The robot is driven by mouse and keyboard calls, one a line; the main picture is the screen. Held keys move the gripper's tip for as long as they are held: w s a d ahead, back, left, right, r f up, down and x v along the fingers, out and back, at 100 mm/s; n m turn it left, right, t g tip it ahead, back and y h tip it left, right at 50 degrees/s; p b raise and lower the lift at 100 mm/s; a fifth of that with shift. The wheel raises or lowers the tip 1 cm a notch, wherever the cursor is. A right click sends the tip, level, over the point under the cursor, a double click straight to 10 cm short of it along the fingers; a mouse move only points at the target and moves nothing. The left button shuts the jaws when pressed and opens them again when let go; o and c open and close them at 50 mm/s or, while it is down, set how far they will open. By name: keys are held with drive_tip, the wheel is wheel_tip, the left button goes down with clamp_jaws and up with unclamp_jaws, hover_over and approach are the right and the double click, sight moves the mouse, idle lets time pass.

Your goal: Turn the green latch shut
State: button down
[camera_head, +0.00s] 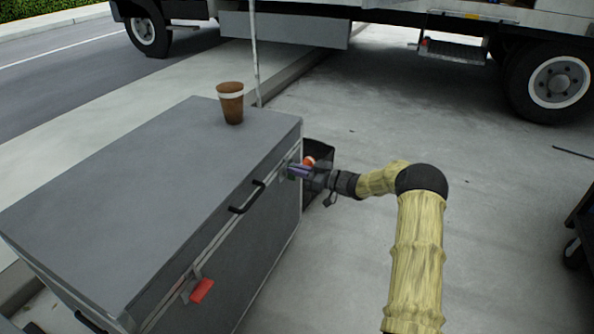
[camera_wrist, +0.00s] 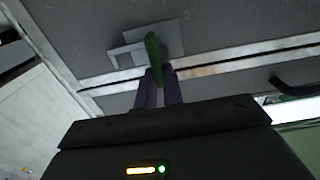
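The green latch (camera_wrist: 153,48) is on a metal plate on the side of the large grey case (camera_head: 150,190), just under its lid. In the wrist view it stands close to upright, with its lower end between the two purple fingers of my gripper (camera_wrist: 160,80). The fingers are close together and appear shut on the latch. In the head view my gripper (camera_head: 298,171) reaches the case's side near its far right corner and hides the green latch there.
A red latch (camera_head: 202,290) hangs at the near end of the same side, with a black handle (camera_head: 247,198) between. A brown cup (camera_head: 231,103) stands on the lid. A dark crate (camera_head: 321,155) is behind my gripper.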

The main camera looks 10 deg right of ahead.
drive_tip(key=shift+n, duration=0.4)
drive_tip(key=n, duration=0.2)
drive_tip(key=n+p, duration=0.1)
drive_tip(key=n, duration=0.1)
drive_tip(key=shift+s+a+f, duration=0.15)
drive_tip(key=shift+s+a, duration=0.05)
drive_tip(key=shift+s, duration=0.15)
drive_tip(key=n, duration=0.4)
drive_tip(key=n+b, duration=0.1)
drive_tip(key=shift+s+a+f+n, duration=0.2)
drive_tip(key=shift+s+f+n, duration=0.05)
drive_tip(key=shift+f+n, duration=0.15)
drive_tip(key=n, duration=0.1)
drive_tip(key=n+b, duration=0.1)
drive_tip(key=n, duration=0.1)
drive_tip(key=shift+s+f+n, duration=0.1)
drive_tip(key=shift+f+n, duration=0.15)
drive_tip(key=shift+n, duration=0.05)
drive_tip(key=shift+f+n+b, duration=0.15)
drive_tip(key=shift+n+b, duration=0.4)
drive_tip(key=shift+n, duration=0.4)
drive_tip(key=shift+f+n+b, duration=0.1)
drive_tip(key=shift+n+b, duration=0.4)
drive_tip(key=shift+n, duration=0.45)
drive_tip(key=c, duration=1.5)
unclamp_jaws()
drive_tip(key=shift+a, duration=0.1)
drive_tip(key=shift+r, duration=0.1)
